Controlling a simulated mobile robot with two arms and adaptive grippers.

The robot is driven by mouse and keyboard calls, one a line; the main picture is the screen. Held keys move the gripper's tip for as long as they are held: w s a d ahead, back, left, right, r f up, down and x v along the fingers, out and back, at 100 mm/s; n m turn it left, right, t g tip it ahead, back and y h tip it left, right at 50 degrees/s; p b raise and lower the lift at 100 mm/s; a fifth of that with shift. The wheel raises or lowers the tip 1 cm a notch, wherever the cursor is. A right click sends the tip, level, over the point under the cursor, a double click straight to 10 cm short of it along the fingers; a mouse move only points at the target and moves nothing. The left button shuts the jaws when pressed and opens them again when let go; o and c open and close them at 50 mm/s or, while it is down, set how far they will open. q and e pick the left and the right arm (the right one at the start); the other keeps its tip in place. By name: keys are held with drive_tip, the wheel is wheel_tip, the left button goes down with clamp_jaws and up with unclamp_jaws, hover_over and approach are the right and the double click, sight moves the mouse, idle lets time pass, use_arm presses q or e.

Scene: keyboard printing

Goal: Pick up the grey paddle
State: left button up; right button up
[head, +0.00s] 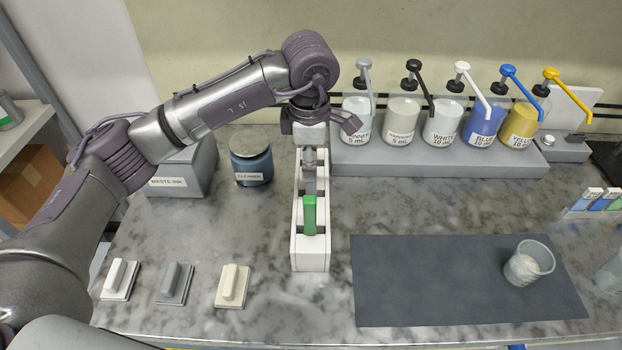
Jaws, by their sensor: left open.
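A narrow white rack (311,262) stands mid-counter. A slim grey piece (309,178), which looks like the grey paddle, stands upright in its rear part. A green-handled piece (309,215) stands in front of it in the same rack. My left gripper (318,128) points down over the rack's far end, just behind the grey piece. It is open, with its fingers spread to left and right. Whether a finger touches the rack or grey piece is hard to tell. My right gripper is out of view.
A grey waste box (183,168) and a blue cleaner jar (251,162) stand left of the rack. Pump bottles line a grey stand (440,160) behind right. Three small handled blocks lie front left, including a grey one (175,284). A dark mat (430,285) holds a clear cup (527,263).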

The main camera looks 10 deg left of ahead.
sight(311, 190)
use_arm(q)
drive_tip(key=shift+w+f, duration=0.1)
drive_tip(key=shift+f, duration=0.5)
drive_tip(key=f, duration=0.1)
drive_tip(key=f+p, duration=0.2)
drive_tip(key=shift+w+a+f, duration=0.1)
drive_tip(key=shift+w+a, duration=0.05)
drive_tip(key=shift+w, duration=0.1)
wheel_tip(311, 190, down, 2)
drive_tip(key=shift+w+f+p, duration=0.1)
drive_tip(key=shift+p, duration=0.4)
drive_tip(key=shift+f, duration=0.2)
drive_tip(key=shift+w, duration=0.1)
clamp_jaws()
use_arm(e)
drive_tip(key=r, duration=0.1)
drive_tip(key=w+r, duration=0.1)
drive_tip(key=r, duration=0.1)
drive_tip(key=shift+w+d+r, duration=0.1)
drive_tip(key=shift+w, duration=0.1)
